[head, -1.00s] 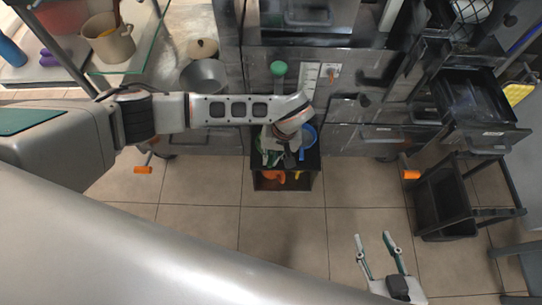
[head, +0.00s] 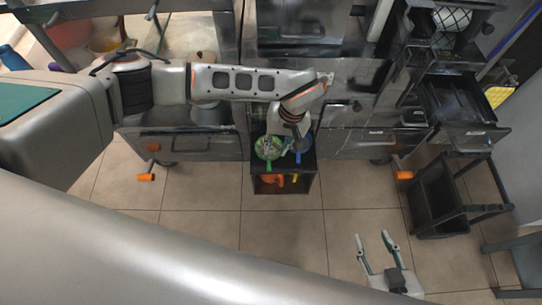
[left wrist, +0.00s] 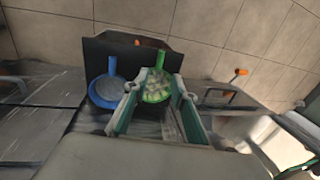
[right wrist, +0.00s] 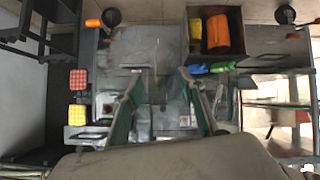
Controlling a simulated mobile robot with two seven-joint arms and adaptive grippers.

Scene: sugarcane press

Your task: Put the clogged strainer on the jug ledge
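A green strainer (head: 268,147) with pale matter in its bowl sits on top of a small black stand (head: 309,166), its handle toward the front edge. In the left wrist view the green strainer (left wrist: 156,90) lies between and beyond my open left fingers (left wrist: 155,100); I see no clear grip on it. A blue strainer (left wrist: 106,91) with a grey bowl sits beside it. In the head view my left gripper (head: 284,143) is over the stand, partly hiding the blue strainer. My right gripper (head: 375,240) is open and empty above the floor. I cannot make out the jug ledge.
Orange pieces (right wrist: 218,33) lie in the stand's lower compartment. Metal cabinets run behind the stand, with orange-handled cranks (head: 404,175) at either side. A black cart (head: 440,215) stands at right. The tiled floor in front is clear.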

